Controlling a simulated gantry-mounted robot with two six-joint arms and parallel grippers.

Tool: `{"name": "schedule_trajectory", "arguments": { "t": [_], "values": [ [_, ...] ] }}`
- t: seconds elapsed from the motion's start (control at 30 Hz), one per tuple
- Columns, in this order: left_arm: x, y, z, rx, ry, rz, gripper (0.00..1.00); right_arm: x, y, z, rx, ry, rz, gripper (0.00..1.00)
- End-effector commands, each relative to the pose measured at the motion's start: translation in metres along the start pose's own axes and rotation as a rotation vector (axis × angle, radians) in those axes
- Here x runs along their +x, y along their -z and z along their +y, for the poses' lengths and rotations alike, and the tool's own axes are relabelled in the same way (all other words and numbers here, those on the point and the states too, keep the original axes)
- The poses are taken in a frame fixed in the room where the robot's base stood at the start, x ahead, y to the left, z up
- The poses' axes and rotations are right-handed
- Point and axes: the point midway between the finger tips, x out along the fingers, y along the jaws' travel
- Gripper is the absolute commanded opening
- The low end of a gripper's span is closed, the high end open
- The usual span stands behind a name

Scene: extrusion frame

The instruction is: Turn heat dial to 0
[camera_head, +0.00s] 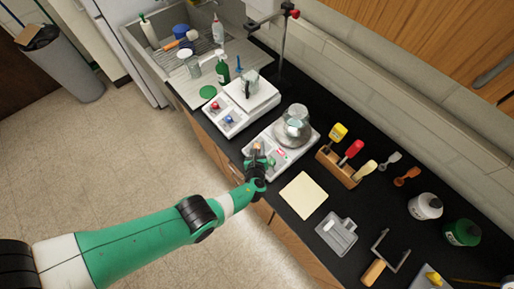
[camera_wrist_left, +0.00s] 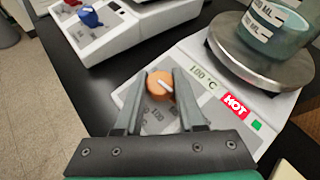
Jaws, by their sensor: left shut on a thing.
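The hotplate (camera_head: 309,143) is a white unit on the black counter, with a glass vessel (camera_head: 293,128) on its round plate. In the left wrist view, its orange heat dial (camera_wrist_left: 158,86) has a white pointer line and a printed scale around it, partly hidden by the fingers. The display (camera_wrist_left: 204,72) reads 100 °C and a red HOT label (camera_wrist_left: 236,104) shows beside it. My left gripper (camera_head: 258,152) is at the front of the hotplate, its fingers shut on the dial, one on each side. My right gripper is not in view.
A second white unit (camera_head: 240,105) with red and blue knobs stands just left of the hotplate. A pale yellow pad (camera_head: 303,195) and a grey tray (camera_head: 337,235) lie nearer the front edge.

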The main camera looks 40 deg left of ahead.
Motion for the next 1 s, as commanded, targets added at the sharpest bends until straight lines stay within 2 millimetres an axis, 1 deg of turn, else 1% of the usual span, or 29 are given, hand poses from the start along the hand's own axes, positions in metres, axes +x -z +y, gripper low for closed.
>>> {"name": "schedule_trajectory", "arguments": {
  "t": [0.03, 0.1, 0.4, 0.6, 1.0],
  "values": [
    [0.002, 0.001, -0.003, -0.023, -0.025, -0.005, 0.0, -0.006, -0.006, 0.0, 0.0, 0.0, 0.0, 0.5],
    [0.002, 0.001, -0.003, -0.052, -0.068, -0.005, 0.0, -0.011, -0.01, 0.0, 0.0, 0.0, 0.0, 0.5],
    [0.002, 0.001, -0.002, -0.137, -0.193, 0.002, 0.0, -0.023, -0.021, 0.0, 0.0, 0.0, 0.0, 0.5],
    [0.001, 0.001, -0.001, -0.157, -0.226, 0.002, 0.0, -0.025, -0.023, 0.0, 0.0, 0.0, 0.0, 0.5],
    [0.0, 0.0, 0.0, -0.161, -0.232, 0.002, 0.0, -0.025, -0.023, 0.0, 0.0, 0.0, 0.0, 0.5]
  ]
}}
